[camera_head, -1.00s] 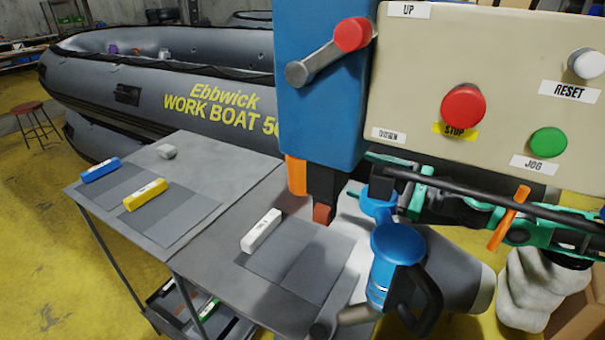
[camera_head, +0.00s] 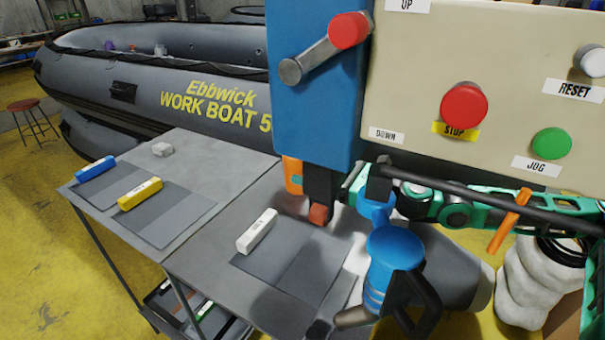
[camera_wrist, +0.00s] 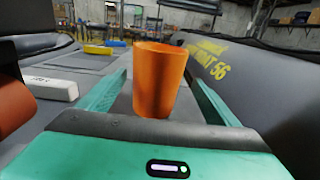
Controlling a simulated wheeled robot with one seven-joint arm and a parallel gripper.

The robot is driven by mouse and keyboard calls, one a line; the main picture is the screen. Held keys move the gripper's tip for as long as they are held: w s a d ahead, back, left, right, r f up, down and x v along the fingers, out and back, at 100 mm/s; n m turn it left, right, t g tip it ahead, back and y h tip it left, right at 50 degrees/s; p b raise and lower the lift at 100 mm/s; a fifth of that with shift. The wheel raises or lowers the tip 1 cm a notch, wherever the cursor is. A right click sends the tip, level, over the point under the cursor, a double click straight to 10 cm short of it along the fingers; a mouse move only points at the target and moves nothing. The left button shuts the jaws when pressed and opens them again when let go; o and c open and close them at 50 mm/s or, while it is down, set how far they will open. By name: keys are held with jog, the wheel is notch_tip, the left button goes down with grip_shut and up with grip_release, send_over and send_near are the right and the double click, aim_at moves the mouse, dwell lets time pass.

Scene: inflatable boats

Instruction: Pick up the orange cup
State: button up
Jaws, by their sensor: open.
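The orange cup (camera_wrist: 157,85) stands upright in the middle of the wrist view, between the two green fingers of my gripper (camera_wrist: 155,76). The fingers are open, one on each side of the cup. Whether either finger touches it I cannot tell. The rest of the cup and most of my gripper are hidden there by the control panel.
The control panel (camera_head: 400,90) with its blue housing (camera_head: 315,110) fills the upper right. A white block (camera_head: 257,231), yellow block (camera_head: 140,194) and blue block (camera_head: 96,168) lie on the grey tables (camera_head: 215,160). A grey inflatable boat (camera_head: 150,85) lies behind.

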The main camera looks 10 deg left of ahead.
aim_at(299, 166)
jog(key=x, duration=0.4)
jog(key=shift+s+a, duration=0.15)
jog(key=shift+a, duration=0.05)
jog(key=c, duration=1.1)
jog(key=shift+r, duration=0.1)
jog(key=shift+c, duration=0.2)
